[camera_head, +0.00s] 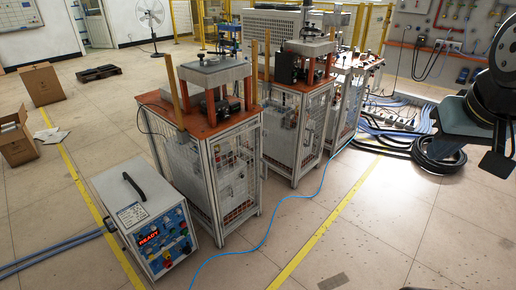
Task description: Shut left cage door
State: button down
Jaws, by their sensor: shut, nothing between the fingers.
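Yellow-framed fencing (376,28) stands at the back, behind the machines. Another yellow frame (174,22) rises farther left, near the fan. I cannot tell which part is the left cage door, or whether it is open. The nearest machine stand (212,182) also has mesh sides under an orange top; no open door is clear on it. Dark parts of my arm (503,60) show at the right edge, apart from the fencing and the stands. I cannot make out my gripper's fingers.
A power unit with a red READY display (149,237) stands front left. A blue cable (268,230) crosses the floor; hoses (395,140) lie at right. Cardboard boxes (41,84) and a dark pallet (98,72) are at left. The front right floor is mostly clear.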

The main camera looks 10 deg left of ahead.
aim_at(260, 125)
jog(key=z, duration=0.05)
jog(key=k, duration=0.9)
jog(key=u, duration=0.4)
jog(key=i, duration=1.8)
jog(key=z, duration=0.15)
